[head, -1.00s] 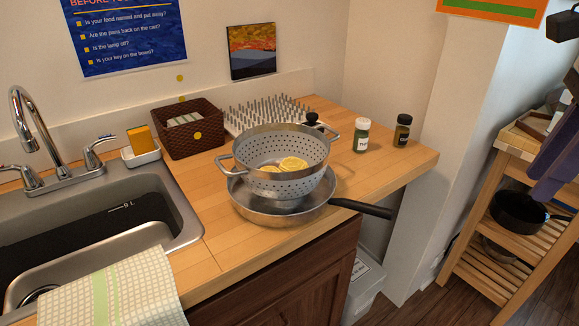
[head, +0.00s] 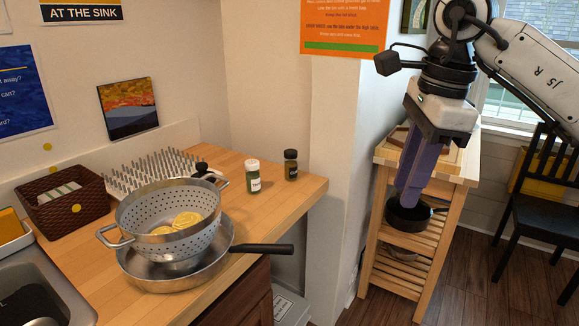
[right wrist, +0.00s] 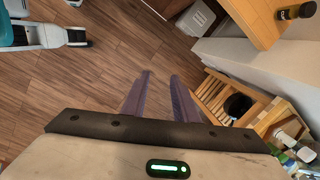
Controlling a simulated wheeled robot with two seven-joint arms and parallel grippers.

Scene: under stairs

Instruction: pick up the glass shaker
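Two small shakers stand upright near the right end of the wooden counter. One shaker (head: 253,177) is clear with green contents, a white cap and a label. The other shaker (head: 291,166) is dark with a black cap and stands to its right; a dark shaker (right wrist: 296,12) also shows at the top right of the right wrist view. I cannot tell which is meant. My right gripper (head: 405,202) hangs in front of the wooden cart, well right of both shakers. In the right wrist view its purple fingers (right wrist: 160,75) are apart with nothing between them. My left gripper is not in view.
A colander (head: 165,205) with lemon slices sits in a pan (head: 150,275) left of the shakers; the pan's handle points right. A drying rack (head: 150,168) and a basket (head: 62,200) stand behind. The wall corner juts between counter and cart (head: 450,200).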

